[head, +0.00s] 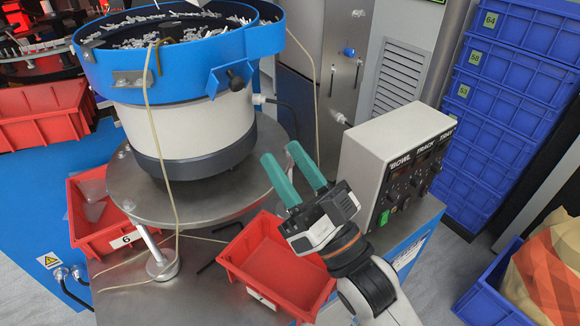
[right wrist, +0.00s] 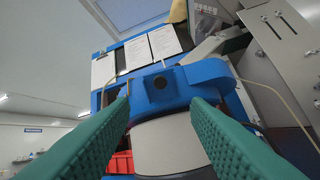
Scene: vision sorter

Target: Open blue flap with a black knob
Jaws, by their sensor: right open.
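The blue flap (head: 216,84) is on the right front side of the blue bowl (head: 180,62) in the head view. My right gripper (head: 282,153) is open and empty, with teal fingers pointing up and left towards the bowl. It is below and to the right of the knob, apart from it. My left gripper is not in view.
The bowl holds many small light parts and stands on a round metal plate (head: 215,208). A control box (head: 380,150) stands right of my gripper. A red bin (head: 270,265) lies below it, another (head: 95,215) at the left. Thin beige tubes hang around the bowl.

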